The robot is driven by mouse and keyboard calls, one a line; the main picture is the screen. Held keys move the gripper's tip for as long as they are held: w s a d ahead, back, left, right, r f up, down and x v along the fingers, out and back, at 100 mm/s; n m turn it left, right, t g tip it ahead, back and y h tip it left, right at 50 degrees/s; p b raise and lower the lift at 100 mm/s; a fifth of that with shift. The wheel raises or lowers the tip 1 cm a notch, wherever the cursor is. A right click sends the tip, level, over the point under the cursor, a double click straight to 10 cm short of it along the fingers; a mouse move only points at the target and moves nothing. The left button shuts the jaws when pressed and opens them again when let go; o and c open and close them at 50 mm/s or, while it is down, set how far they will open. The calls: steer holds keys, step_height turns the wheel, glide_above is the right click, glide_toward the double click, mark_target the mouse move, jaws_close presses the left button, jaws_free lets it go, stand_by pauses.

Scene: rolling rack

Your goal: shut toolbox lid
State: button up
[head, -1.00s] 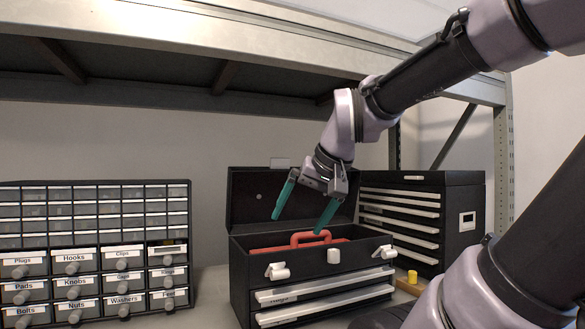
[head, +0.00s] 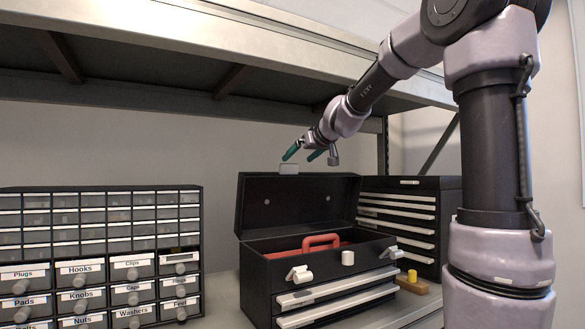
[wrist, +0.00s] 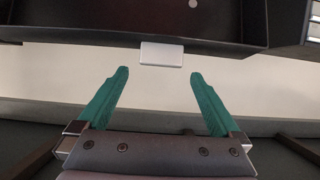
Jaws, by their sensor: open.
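The black toolbox (head: 262,285) stands on the shelf with its lid (head: 300,203) raised upright at the back. A red handle (head: 320,241) shows inside, and white latches (head: 299,274) are on its front. My gripper (head: 303,153) is above the lid's top edge, near the pale catch (head: 289,169) there. In the wrist view, the open green fingers (wrist: 158,98) point toward the lid's edge (wrist: 75,38), with the pale catch (wrist: 161,54) ahead between them. The gap between the fingers is empty. I cannot tell whether the fingers are past the lid in depth.
A labelled small-parts drawer cabinet (head: 98,256) stands at left. A black drawer chest (head: 411,222) stands behind the toolbox at right. A yellow knob on a wooden block (head: 412,285) lies beside the toolbox. A shelf beam (head: 200,47) runs overhead, close above my arm.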

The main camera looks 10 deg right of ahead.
mark_target(291, 165)
steer(key=x, duration=0.7)
steer(key=shift+w+a+f, duration=0.15)
steer(key=shift+w, duration=0.05)
jaws_close()
